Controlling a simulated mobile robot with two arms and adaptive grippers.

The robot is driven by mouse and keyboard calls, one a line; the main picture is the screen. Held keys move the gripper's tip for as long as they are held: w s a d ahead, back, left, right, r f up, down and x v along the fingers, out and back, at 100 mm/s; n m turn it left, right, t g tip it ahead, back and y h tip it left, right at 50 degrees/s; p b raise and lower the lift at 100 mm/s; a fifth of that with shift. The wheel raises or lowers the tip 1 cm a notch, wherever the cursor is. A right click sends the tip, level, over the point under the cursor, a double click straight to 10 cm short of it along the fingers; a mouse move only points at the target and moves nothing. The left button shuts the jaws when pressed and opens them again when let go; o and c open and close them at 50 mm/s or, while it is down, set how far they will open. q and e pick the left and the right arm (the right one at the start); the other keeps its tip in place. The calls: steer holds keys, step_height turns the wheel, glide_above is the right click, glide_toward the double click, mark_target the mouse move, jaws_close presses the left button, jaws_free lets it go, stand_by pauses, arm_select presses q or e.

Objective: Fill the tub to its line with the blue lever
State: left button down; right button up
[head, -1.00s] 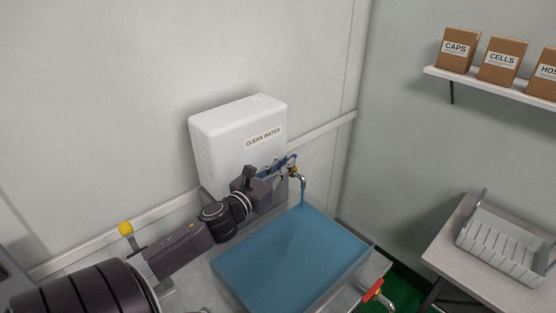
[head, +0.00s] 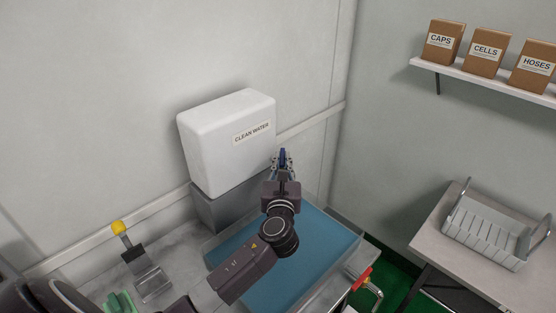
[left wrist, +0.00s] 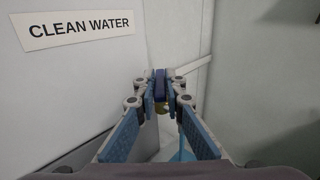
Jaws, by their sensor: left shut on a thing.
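The blue lever (head: 283,155) is on the tap at the right side of the white clean water tank (head: 225,140). My left gripper (head: 282,163) is shut on the lever, which shows between the fingertips in the left wrist view (left wrist: 159,84). The tub (head: 338,266) below holds blue water (head: 325,236) over a wide surface. My left arm covers part of the tub and hides the spout in the head view. A pale blue patch shows below the fingers in the left wrist view; I cannot tell if it is a stream. The fill line cannot be made out. My right gripper is out of view.
A red-handled tap (head: 361,278) is at the tub's front right. A yellow-knobbed stand (head: 119,228) and a green item (head: 120,302) are at the left. A side table with a white rack (head: 490,235) stands right, below a shelf of boxes (head: 485,52).

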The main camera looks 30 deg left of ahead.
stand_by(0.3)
arm_select(q)
steer(key=c, duration=2)
jaws_free()
steer(key=v, duration=1.2)
steer(key=shift+f, duration=0.1)
